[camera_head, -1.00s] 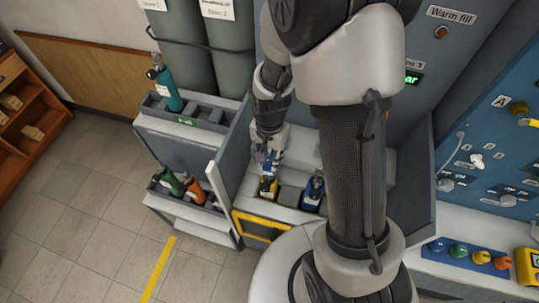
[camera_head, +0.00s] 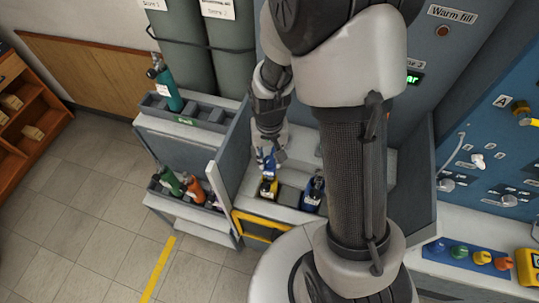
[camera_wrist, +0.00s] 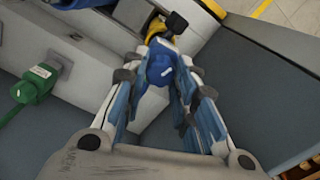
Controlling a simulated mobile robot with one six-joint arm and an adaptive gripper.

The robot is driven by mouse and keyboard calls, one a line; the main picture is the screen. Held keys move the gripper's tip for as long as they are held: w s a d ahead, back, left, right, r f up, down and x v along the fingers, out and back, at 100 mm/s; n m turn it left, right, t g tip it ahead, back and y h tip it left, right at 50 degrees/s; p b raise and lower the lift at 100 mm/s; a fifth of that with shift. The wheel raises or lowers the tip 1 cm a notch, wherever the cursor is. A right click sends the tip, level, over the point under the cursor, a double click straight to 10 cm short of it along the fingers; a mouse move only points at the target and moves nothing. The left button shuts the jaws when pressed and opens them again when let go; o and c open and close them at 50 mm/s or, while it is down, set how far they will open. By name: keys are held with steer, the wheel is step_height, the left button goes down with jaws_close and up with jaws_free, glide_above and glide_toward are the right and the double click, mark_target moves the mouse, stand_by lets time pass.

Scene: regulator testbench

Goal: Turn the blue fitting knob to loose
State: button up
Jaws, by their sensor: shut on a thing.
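My gripper (camera_head: 266,160) reaches down into the grey bay of the bench. It is shut on the blue fitting knob (camera_wrist: 162,68), which sits between the fingertips in the wrist view. A yellow cylinder (camera_head: 268,188) stands directly below the gripper in the head view. Part of it (camera_wrist: 154,24) shows beyond the blue knob in the wrist view, with a black valve part (camera_wrist: 177,21) beside it. The fingers hide the sides of the knob, and I cannot read its turn position.
A blue cylinder (camera_head: 313,194) stands in the same bay, right of the yellow one. A grey upright panel (camera_head: 232,165) borders the bay at left. A green fitting (camera_wrist: 36,84) lies to the left in the wrist view.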

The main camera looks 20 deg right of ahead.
mark_target(269, 159)
steer(key=shift+n, duration=2.2)
steer(key=o, duration=1.1)
step_height(269, 159, up, 12)
steer(key=shift+r, duration=0.1)
